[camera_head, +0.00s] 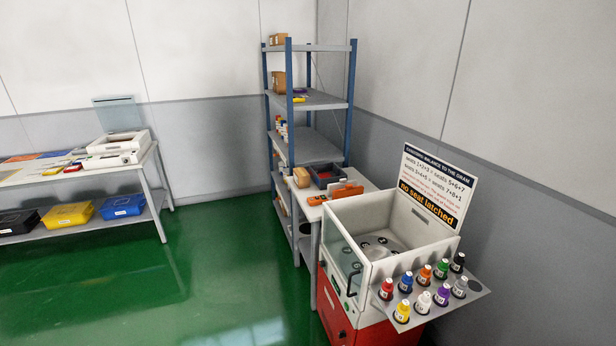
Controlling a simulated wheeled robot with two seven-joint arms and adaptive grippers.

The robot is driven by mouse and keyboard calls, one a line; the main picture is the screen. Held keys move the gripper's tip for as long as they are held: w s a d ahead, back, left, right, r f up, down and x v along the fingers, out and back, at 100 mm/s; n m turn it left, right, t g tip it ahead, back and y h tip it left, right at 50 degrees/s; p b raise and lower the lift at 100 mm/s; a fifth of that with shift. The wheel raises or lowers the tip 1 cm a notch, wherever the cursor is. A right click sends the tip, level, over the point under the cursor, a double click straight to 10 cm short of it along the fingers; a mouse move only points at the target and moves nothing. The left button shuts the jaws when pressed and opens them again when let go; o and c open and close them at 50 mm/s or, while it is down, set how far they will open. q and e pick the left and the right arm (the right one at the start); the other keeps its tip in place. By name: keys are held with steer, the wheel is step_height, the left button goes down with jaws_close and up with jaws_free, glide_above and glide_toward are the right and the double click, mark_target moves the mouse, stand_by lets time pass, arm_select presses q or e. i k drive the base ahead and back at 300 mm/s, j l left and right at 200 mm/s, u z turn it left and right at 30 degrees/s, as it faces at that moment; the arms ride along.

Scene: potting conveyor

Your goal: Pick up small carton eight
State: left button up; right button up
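Brown cartons show on the blue-posted shelf rack: one carton (277,39) on the top shelf and another brown carton (279,83) on the second shelf. Both are partly behind the front post. Neither of my grippers is in view.
A centrifuge-like machine (345,250) stands at the right with a sign (433,190) reading "No seat latched" and several coloured bottles on a side ledge (478,296). A small table (309,191) is behind it. A long bench (40,181) stands left. Green floor between is clear.

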mark_target(302, 178)
steer(key=i+j+z, duration=0.2)
steer(key=i, duration=0.15)
steer(key=i+j+z, duration=0.45)
steer(key=i+j, duration=0.15)
steer(key=i+j+z, duration=0.4)
steer(key=j, duration=0.35)
steer(key=i+j+z, duration=0.2)
steer(key=j, duration=0.25)
steer(key=i+j+z, duration=0.2)
steer(key=j, duration=0.3)
steer(key=i, duration=0.1)
